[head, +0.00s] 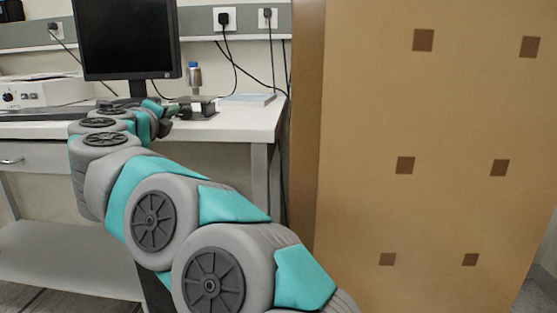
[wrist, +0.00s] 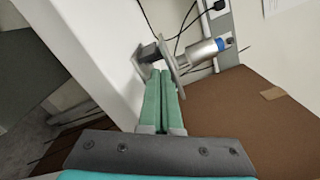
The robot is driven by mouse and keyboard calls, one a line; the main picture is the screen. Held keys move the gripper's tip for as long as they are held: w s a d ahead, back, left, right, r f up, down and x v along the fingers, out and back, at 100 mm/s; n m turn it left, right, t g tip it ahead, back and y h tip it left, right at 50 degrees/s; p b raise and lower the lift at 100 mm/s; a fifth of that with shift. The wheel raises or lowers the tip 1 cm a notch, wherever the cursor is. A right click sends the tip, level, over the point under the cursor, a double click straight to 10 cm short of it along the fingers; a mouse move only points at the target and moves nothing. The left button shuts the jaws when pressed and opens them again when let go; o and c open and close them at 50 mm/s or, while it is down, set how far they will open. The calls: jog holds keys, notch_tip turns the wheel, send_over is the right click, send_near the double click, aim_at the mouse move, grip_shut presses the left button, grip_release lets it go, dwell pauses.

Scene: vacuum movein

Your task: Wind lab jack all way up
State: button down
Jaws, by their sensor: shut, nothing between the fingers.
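The lab jack (head: 200,107) stands on the white bench, near its right end, partly hidden behind my arm in the head view. It also shows in the wrist view (wrist: 174,63), turned on its side by the camera angle, with its two plates apart. A silver bottle with a blue cap (head: 195,77) stands on its top plate; the bottle also shows in the wrist view (wrist: 203,53). My gripper (wrist: 162,73) is shut and empty, its green fingertips close to the jack. I cannot tell whether they touch it. The jack's knob is not clear.
A monitor (head: 127,40) stands behind my arm, with a white instrument (head: 48,92) to its left. A flat pale blue book (head: 248,99) lies right of the jack. Cables hang from the wall sockets. A tall brown box-like panel (head: 440,120) stands right of the bench (head: 245,122).

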jog(key=shift+d+r+p, duration=0.35)
jog(key=shift+d+p, duration=0.05)
jog(key=shift+p, duration=0.1)
dwell(0.3)
jog(key=shift+r, duration=0.15)
jog(key=shift+a+r+p, duration=0.25)
jog(key=shift+p, duration=0.3)
jog(key=s+b, duration=0.1)
jog(key=s, duration=0.5)
jog(key=shift+a, duration=0.3)
